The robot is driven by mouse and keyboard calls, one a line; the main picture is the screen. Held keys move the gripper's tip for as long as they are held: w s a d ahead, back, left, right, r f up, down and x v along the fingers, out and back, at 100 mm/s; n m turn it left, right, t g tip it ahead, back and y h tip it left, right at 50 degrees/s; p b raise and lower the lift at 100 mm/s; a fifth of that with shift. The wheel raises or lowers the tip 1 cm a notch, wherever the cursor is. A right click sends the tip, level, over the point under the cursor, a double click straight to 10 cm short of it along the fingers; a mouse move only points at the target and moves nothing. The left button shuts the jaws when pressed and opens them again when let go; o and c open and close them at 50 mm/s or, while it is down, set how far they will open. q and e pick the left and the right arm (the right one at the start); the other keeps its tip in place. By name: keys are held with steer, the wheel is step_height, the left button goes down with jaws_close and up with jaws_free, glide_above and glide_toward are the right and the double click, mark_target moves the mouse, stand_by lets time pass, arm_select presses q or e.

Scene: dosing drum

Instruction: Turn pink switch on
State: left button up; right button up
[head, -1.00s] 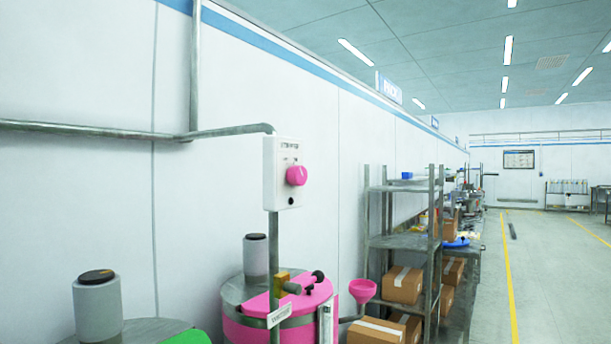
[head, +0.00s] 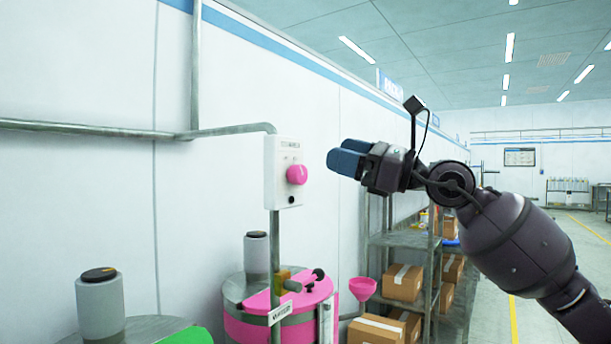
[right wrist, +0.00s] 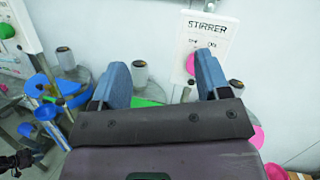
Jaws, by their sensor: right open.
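The pink switch (head: 297,174) is a round knob on the front of a white control box (head: 283,150), which is fixed to a vertical pipe by the wall. My right gripper (head: 345,160) is open and empty, to the right of the knob at about its height in the head view, with a gap between them. In the right wrist view the box (right wrist: 203,35) reads "STIRRER". The pink knob (right wrist: 190,65) shows there just left of the right-hand blue finger, which partly hides it.
Below the box stands a pink drum (head: 250,329) with a grey cylinder (head: 256,252) behind it. A pink funnel (head: 362,287) is to its right. Shelving with cardboard boxes (head: 403,281) stands farther back. A green-topped drum (head: 188,337) is at lower left.

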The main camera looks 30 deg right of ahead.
mark_target(303, 174)
steer(key=w+d+f+n+h, duration=0.1)
steer(key=w+d+f+h, duration=0.1)
steer(key=d+f+h, duration=0.3)
steer(key=shift+h, duration=0.5)
steer(key=x, duration=0.3)
steer(key=r+x, duration=0.1)
steer(key=x, duration=0.2)
steer(key=a+x, duration=0.1)
steer(key=x, duration=0.3)
steer(key=shift+s+r, duration=0.25)
steer(key=shift+r, duration=0.1)
steer(key=shift+w+a+n, duration=0.25)
steer(key=shift+w+n, duration=0.05)
steer(key=shift+w, duration=0.3)
steer(key=c, duration=0.9)
steer(key=shift+c, duration=0.2)
